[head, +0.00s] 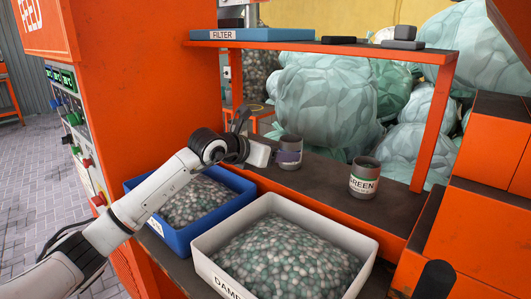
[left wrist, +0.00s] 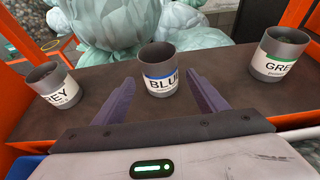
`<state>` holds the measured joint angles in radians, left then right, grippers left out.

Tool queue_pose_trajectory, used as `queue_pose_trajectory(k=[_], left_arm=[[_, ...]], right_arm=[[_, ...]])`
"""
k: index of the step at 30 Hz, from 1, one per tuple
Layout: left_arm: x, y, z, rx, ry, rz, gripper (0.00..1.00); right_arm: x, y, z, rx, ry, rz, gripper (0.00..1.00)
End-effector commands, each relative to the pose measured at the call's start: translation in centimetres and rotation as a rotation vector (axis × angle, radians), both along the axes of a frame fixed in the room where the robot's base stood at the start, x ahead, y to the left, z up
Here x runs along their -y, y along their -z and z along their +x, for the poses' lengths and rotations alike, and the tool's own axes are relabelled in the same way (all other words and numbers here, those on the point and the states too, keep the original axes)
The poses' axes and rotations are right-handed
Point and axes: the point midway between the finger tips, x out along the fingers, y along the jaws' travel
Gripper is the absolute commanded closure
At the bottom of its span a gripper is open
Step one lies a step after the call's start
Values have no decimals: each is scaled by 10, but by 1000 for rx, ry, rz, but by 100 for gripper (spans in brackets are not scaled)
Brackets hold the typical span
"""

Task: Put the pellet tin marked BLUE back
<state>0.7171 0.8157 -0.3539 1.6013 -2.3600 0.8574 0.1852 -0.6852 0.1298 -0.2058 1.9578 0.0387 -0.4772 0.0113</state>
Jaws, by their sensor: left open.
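The BLUE tin (left wrist: 160,72), grey with a blue-edged white label, stands upright on the dark shelf (head: 325,179). My left gripper (left wrist: 159,80) is open, with one finger on each side of this tin and a visible gap to both. In the head view the left gripper (head: 279,156) covers part of the BLUE tin (head: 291,143). The GREEN tin (head: 364,180) stands to the right on the same shelf, and it also shows in the left wrist view (left wrist: 281,56). A tin with a partly cut-off label ending in "REY" (left wrist: 52,85) stands at the left. My right gripper is not in view.
A blue tray (head: 243,191) and a white tray (head: 203,263), both full of pellets, stand in front of the shelf. An orange-framed upper shelf (head: 400,52) with a FILTER box (head: 260,35) runs above. Orange posts and a machine cabinet (head: 130,80) flank the space.

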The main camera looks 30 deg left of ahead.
Motion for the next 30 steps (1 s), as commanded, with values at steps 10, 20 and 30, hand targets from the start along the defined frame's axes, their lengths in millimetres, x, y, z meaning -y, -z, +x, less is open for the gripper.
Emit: queue_pose_trajectory(k=[10,20,30], left_arm=[[-8,-19,-50,-1,-1,1,34],[-7,-22,-55,-1,0,-2,34],[-7,-22,-54,0,0,-2,34]], right_arm=[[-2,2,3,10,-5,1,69],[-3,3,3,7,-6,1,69],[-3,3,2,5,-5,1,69]])
